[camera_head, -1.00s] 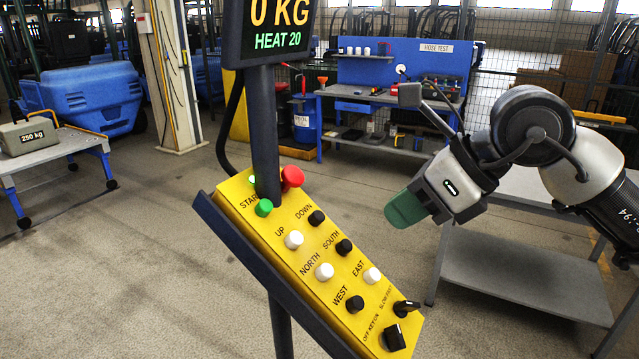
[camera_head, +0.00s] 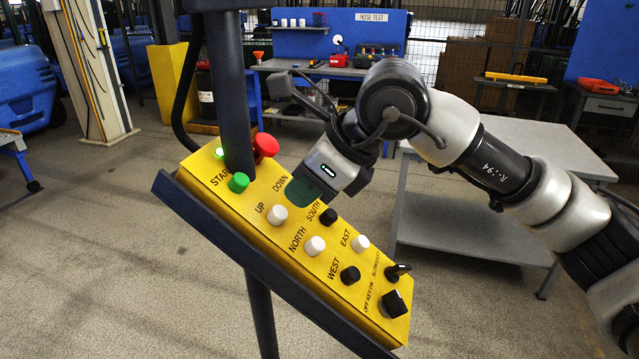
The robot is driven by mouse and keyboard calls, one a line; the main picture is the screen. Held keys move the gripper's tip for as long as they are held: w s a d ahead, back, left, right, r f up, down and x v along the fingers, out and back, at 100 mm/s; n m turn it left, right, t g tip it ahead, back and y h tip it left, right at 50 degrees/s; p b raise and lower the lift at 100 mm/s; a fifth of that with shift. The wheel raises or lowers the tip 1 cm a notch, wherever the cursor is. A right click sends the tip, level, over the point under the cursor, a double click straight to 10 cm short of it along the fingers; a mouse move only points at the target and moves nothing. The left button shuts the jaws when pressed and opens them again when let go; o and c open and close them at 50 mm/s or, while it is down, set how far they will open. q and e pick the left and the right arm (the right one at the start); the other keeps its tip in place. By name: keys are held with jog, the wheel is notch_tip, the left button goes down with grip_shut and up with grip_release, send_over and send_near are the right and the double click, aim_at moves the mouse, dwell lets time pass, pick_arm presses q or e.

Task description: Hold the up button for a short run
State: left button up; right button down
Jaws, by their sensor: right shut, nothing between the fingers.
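The yellow control panel (camera_head: 262,238) stands tilted on a dark post in the middle of the view. Its white UP button (camera_head: 277,215) shows clear, left of the gripper and below the green START button (camera_head: 238,182). My right gripper (camera_head: 309,186) comes in from the right, shut, with green fingertips over the DOWN button's place. That button is hidden behind the fingers. Nothing is held. I cannot tell whether the fingertips touch the panel. The gripper is apart from the UP button. My left gripper is not in view.
A red button (camera_head: 265,145) sits at the panel's top beside the post. White NORTH (camera_head: 315,246) and black SOUTH (camera_head: 328,216) buttons lie close to UP. A grey table (camera_head: 480,170) stands behind my right arm. Open floor lies to the left.

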aim_at(282, 212)
jog(key=shift+w+a+f, duration=0.1)
jog(key=shift+a+f, duration=0.1)
jog(key=shift+f, duration=0.05)
jog(key=shift+r, duration=0.1)
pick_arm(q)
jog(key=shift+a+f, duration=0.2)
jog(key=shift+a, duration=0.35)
pick_arm(e)
jog(key=shift+d, duration=0.1)
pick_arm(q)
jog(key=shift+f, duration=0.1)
